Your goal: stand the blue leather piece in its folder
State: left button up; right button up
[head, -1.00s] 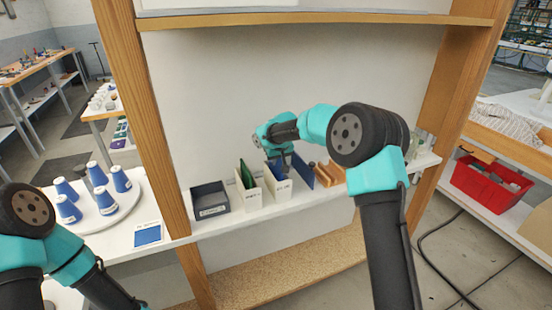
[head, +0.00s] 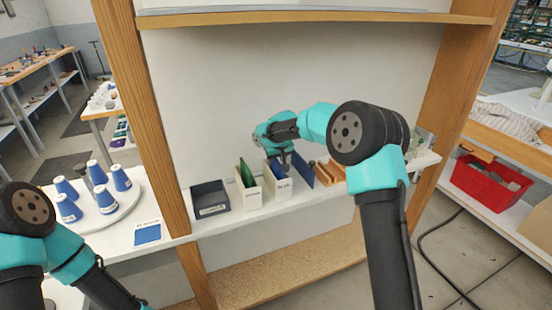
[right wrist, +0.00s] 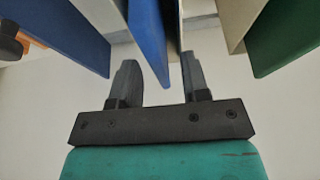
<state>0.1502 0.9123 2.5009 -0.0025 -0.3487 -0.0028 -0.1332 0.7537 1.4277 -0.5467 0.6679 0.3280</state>
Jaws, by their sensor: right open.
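The blue leather piece (right wrist: 150,40) hangs into the right wrist view from above, with a pale holder wall (right wrist: 182,12) close on its right. In the head view the blue piece (head: 277,167) stands upright in the right-hand cream folder (head: 281,190) on the shelf. My right gripper (right wrist: 162,80) is open, its two fingers on either side of the blue piece's lower part in the wrist view. I cannot tell whether either finger touches it. In the head view the right gripper (head: 285,165) is at that folder, partly hidden. My left arm shows at lower left, its gripper out of view.
A cream folder with a green piece (head: 247,174) stands left of it, a dark blue panel (head: 302,169) right, then a wooden rack (head: 331,172). A grey bin (head: 210,198) is further left. Wooden posts and an upper shelf (head: 320,18) frame the space.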

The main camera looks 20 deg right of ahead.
jog(key=a+v, duration=0.1)
jog(key=v, duration=1.6)
jog(key=shift+d+r, duration=0.2)
jog(key=shift+d, duration=0.25)
